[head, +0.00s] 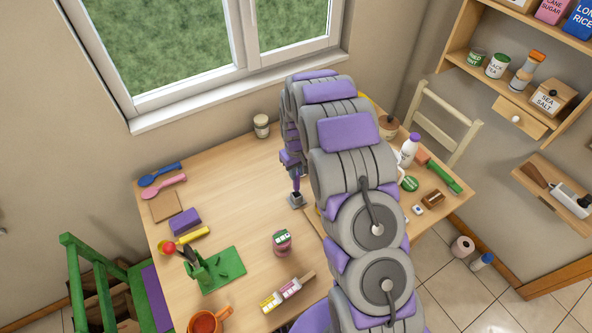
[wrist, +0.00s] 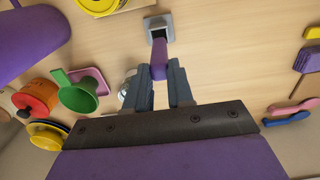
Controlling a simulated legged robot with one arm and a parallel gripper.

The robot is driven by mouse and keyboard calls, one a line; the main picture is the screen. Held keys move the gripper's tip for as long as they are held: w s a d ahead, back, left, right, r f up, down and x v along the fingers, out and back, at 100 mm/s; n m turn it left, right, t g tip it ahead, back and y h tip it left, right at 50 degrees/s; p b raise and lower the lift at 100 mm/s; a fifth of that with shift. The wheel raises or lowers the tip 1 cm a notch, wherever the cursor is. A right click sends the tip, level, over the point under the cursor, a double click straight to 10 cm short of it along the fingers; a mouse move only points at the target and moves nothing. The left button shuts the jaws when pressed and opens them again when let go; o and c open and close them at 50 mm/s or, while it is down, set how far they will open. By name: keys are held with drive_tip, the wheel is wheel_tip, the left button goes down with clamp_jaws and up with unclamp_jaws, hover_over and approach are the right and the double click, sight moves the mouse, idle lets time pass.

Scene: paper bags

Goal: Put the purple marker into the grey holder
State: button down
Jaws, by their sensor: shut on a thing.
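The purple marker (wrist: 158,56) is between the fingers of my gripper (wrist: 160,72), which is shut on it. In the head view the marker (head: 296,184) points down from my gripper (head: 293,166), roughly upright. The small grey holder (head: 296,201) stands on the table directly below it. In the wrist view the marker's far end overlaps the near edge of the square, dark opening of the holder (wrist: 159,30). I cannot tell whether the tip is inside the opening or just above it. My arm hides part of the table to the right of the holder.
A lidded jar (head: 261,126) stands near the back edge. A labelled can (head: 282,242) stands in front of the holder. Table around the holder's left is clear.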

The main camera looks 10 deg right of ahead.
sight(297, 180)
drive_tip(key=shift+a, duration=0.15)
drive_tip(key=shift+d+f, duration=0.1)
drive_tip(key=shift+d, duration=0.3)
drive_tip(key=shift+f, duration=0.25)
drive_tip(key=shift+a+f, duration=0.25)
drive_tip(key=shift+f, duration=0.1)
drive_tip(key=shift+d+f, duration=0.2)
drive_tip(key=shift+f, duration=0.15)
drive_tip(key=shift+a+f+b, duration=0.1)
drive_tip(key=shift+f+b, duration=0.2)
drive_tip(key=shift+f, duration=1.3)
drive_tip(key=c, duration=0.9)
unclamp_jaws()
